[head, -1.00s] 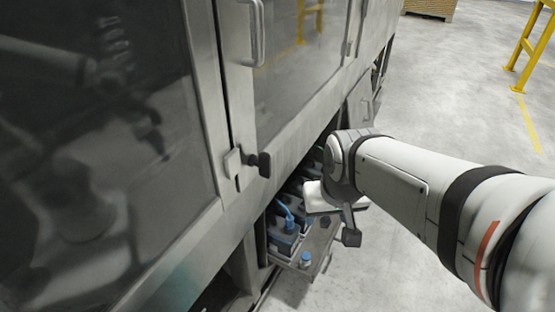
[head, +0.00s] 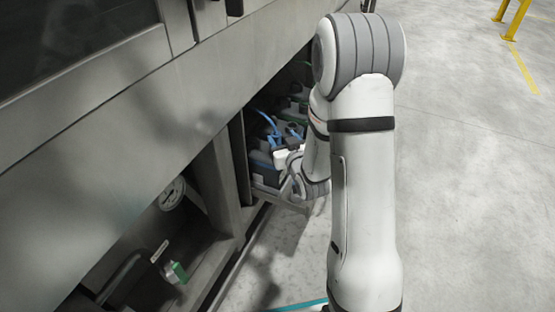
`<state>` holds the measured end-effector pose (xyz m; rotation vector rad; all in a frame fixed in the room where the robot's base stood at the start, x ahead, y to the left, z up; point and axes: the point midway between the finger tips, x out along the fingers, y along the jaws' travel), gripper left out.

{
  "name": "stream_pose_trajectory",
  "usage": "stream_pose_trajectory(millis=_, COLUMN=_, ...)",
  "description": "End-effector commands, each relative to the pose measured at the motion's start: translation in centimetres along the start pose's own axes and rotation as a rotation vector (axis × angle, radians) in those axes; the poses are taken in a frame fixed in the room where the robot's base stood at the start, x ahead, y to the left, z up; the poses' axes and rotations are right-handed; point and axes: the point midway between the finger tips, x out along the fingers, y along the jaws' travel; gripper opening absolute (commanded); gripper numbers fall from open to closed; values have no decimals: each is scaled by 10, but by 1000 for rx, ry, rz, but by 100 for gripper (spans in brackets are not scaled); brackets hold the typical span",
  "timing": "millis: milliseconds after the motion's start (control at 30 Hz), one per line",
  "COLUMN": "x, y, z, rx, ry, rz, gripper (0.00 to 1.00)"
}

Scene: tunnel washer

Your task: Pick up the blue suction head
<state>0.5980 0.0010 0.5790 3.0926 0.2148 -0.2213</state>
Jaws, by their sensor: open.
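Blue parts with thin curved blue tubes (head: 268,122) show in the low open bay of the machine. I cannot tell exactly which of them is the blue suction head, as they are small and partly covered. My gripper (head: 281,158) is low at the bay, right beside these blue parts. Only a small pale piece of it shows past my wrist, and its fingertips are mostly hidden. It is open, and I see nothing held in it. I cannot tell whether it touches a blue part.
The grey metal machine wall (head: 150,130) fills the left. A round pressure gauge (head: 172,193) and a green-tipped fitting (head: 176,271) sit in a lower recess. The concrete floor (head: 470,190) is clear on the right. A yellow frame (head: 508,18) stands at the far right.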

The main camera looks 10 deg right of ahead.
Motion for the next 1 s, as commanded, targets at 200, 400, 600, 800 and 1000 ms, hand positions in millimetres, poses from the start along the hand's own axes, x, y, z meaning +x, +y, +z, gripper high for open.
stream_pose_trajectory(millis=200, x=6, y=-2, z=44, rx=20, ry=123, rz=-19, gripper=54)
stream_pose_trajectory(millis=400, x=21, y=-3, z=42, rx=22, ry=148, rz=-22, gripper=54)
stream_pose_trajectory(millis=600, x=44, y=1, z=41, rx=22, ry=148, rz=-20, gripper=54)
stream_pose_trajectory(millis=800, x=74, y=4, z=39, rx=22, ry=147, rz=-20, gripper=54)
stream_pose_trajectory(millis=1000, x=83, y=4, z=35, rx=23, ry=144, rz=-19, gripper=54)
